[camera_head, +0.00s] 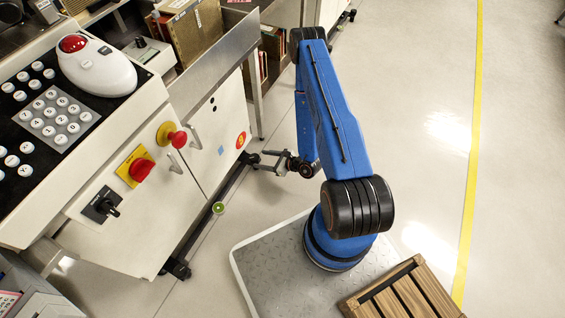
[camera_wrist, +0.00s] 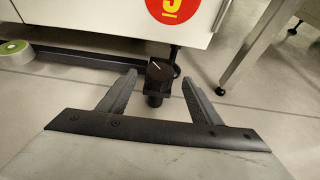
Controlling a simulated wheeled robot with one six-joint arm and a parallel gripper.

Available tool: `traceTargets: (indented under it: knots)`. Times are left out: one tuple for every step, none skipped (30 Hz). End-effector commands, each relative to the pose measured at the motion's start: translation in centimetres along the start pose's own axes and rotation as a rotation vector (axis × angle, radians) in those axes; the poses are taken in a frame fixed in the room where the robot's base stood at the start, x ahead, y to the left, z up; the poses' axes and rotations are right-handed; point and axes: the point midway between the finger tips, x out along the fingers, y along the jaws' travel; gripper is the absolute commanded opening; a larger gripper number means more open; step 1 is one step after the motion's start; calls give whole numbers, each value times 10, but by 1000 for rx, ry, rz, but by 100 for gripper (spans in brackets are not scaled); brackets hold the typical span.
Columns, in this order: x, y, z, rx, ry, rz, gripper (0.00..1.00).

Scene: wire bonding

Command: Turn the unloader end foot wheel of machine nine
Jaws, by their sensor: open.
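The foot wheel (camera_wrist: 160,72) is a black knob with a white line on its top, under the machine's lower edge. It also shows small and dark in the head view (camera_head: 252,158). My gripper (camera_wrist: 158,79) is open, with one finger on each side of the wheel. The wheel appears at the fingertips with gaps on both sides; I cannot tell whether it lies fully between them. In the head view my gripper (camera_head: 260,160) reaches left, low beside the machine's end. A red round label with a yellow figure (camera_wrist: 173,8), partly cut off, is on the panel above.
The white machine cabinet (camera_head: 222,135) stands just beyond the wheel. A metal table leg (camera_wrist: 255,45) stands to the right in the wrist view. A green-topped round roll (camera_head: 218,208) lies near the frame. Open floor (camera_head: 420,120) extends to the right.

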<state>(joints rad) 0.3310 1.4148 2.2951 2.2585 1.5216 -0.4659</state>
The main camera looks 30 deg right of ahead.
Motion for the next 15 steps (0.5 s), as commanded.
traceTargets:
  knots:
    - [-8, -1, 0, 2, 1, -3, 58]
    - [-12, -2, 0, 2, 1, -4, 58]
    - [-18, -1, 0, 2, 1, -3, 58]
    - [-22, -1, 0, 2, 1, -3, 58]
    - [-26, -2, 0, 2, 1, -4, 58]
    - [-31, -1, 0, 1, 0, -3, 58]
    - [-35, -1, 0, 2, 0, -3, 58]
    - [-39, -1, 0, 2, 1, -3, 58]
    - [-44, -1, 0, 2, 2, -3, 58]
    - [-48, -1, 0, 1, 1, -3, 58]
    - [-52, -2, 0, 1, 1, -3, 58]
    - [-56, -1, 0, 1, 0, -3, 58]
    - [-60, -1, 0, 2, 0, -4, 58]
    - [-64, -1, 0, 2, 0, -4, 58]
    - [-69, -1, 0, 1, 0, -3, 58]
